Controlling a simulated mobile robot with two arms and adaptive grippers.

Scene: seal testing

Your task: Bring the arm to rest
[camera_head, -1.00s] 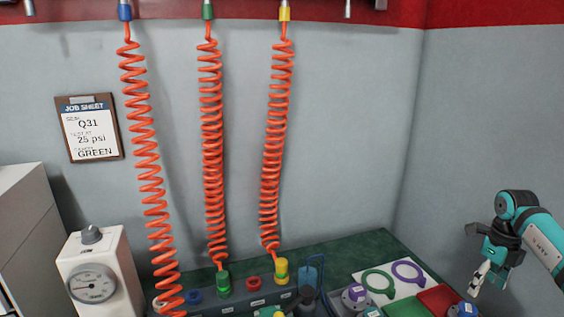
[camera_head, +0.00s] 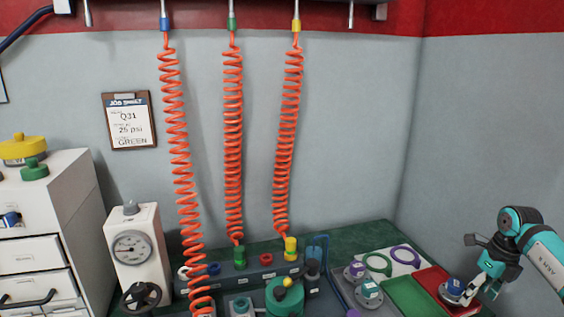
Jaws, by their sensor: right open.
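My right arm comes in from the right edge. Its gripper (camera_head: 482,289) is open, with its fingers pointing down at the right end of the bench. A grey round part with a blue and white top (camera_head: 453,289) sits on the red mat (camera_head: 431,277), just left of the fingers. I cannot tell whether the fingers touch it. My left gripper is not in view.
Beside the red mat are a green mat (camera_head: 404,297) and a white sheet with green and purple rings (camera_head: 405,256). Orange coiled hoses (camera_head: 233,140) hang to the bench. A gauge box (camera_head: 133,245) and drawer cabinet (camera_head: 40,225) stand at left.

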